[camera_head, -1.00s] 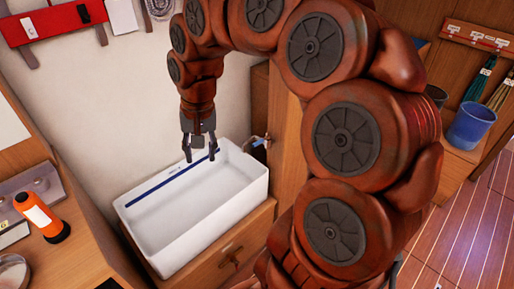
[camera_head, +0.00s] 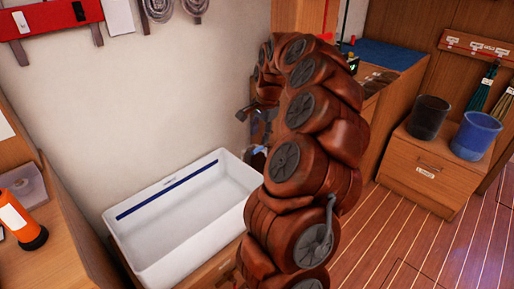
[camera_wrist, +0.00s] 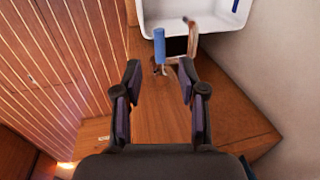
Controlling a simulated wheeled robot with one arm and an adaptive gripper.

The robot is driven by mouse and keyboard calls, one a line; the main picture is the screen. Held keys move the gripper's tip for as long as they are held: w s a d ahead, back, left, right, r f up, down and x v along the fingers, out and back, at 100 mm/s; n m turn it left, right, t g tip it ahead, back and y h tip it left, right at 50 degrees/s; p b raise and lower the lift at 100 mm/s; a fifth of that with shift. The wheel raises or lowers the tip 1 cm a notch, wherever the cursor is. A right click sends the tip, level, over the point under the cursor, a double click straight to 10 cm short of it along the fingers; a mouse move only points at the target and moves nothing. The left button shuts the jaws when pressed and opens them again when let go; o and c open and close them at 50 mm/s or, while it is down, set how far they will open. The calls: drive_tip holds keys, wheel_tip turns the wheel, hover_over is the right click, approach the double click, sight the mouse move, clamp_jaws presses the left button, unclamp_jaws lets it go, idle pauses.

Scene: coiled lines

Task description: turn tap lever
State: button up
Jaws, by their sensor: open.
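The tap lever (camera_wrist: 160,44) is an upright blue handle on a small metal base, in the upper middle of the wrist view. A curved copper-coloured spout (camera_wrist: 192,36) stands to its right, beside the white basin (camera_wrist: 215,24). My gripper (camera_wrist: 159,78) is open and empty, with one finger to each side of the lever's line; the lever stands beyond the fingertips, apart from them. In the head view the basin (camera_head: 150,262) is at lower middle left, and my arm hides most of the gripper and tap.
A wooden counter top (camera_wrist: 150,118) lies under the gripper, with a wall on its right. The striped floor is clear.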

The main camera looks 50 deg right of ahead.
sight(257, 149)
drive_tip(key=f, duration=0.3)
drive_tip(key=w+f, duration=0.1)
drive_tip(key=f, duration=0.2)
drive_tip(key=shift+w+f, duration=0.1)
clamp_jaws()
idle(0.6)
